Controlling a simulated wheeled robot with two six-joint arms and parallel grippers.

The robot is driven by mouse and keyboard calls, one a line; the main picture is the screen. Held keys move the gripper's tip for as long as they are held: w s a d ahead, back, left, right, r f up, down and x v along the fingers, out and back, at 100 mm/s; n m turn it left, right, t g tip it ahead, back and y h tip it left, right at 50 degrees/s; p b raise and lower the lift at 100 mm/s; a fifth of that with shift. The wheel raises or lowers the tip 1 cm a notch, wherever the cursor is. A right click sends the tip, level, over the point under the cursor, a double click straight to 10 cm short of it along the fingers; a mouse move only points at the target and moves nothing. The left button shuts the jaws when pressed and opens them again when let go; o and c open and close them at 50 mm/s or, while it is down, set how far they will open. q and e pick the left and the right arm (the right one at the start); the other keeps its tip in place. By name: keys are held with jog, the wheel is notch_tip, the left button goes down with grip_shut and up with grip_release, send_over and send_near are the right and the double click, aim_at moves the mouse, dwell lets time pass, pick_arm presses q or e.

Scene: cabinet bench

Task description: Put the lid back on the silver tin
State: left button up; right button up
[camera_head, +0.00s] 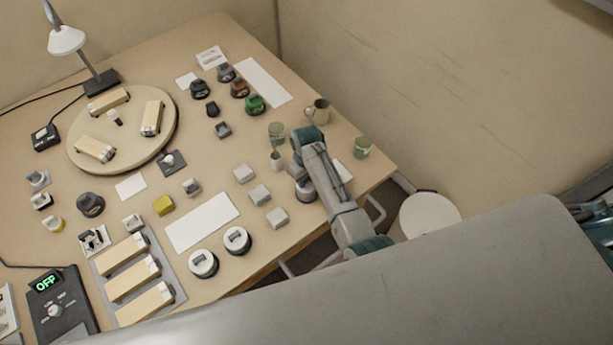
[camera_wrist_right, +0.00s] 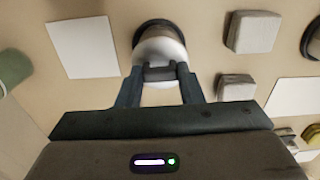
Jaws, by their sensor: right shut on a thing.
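My right gripper (camera_wrist_right: 160,74) is shut on the dark grey handle of a pale round lid (camera_wrist_right: 158,48) in the right wrist view. Just behind the lid shows the dark round edge of something, partly covered by it; I cannot tell whether the lid touches it. In the head view a silver tin (camera_head: 306,191) with a dark base stands at the right side of the table, beside my right arm and partly hidden by it. The right fingertips are hidden there. My left gripper is not in view.
Pale grey blocks (camera_head: 259,194) stand left of the tin. A glass jar (camera_head: 362,147), a metal mug (camera_head: 319,111) and a small cup (camera_head: 276,161) are nearby. Two white-topped round containers (camera_head: 203,263) sit at the front edge. A white sheet (camera_head: 203,222) lies flat between them and the blocks.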

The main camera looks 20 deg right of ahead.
jog(key=shift+f, duration=0.1)
dwell(0.7)
jog(key=o, duration=1.5)
jog(key=shift+r, duration=3.55)
grip_shut()
jog(key=shift+f, duration=0.15)
jog(key=shift+f+b, duration=1.15)
jog(key=shift+f, duration=1.45)
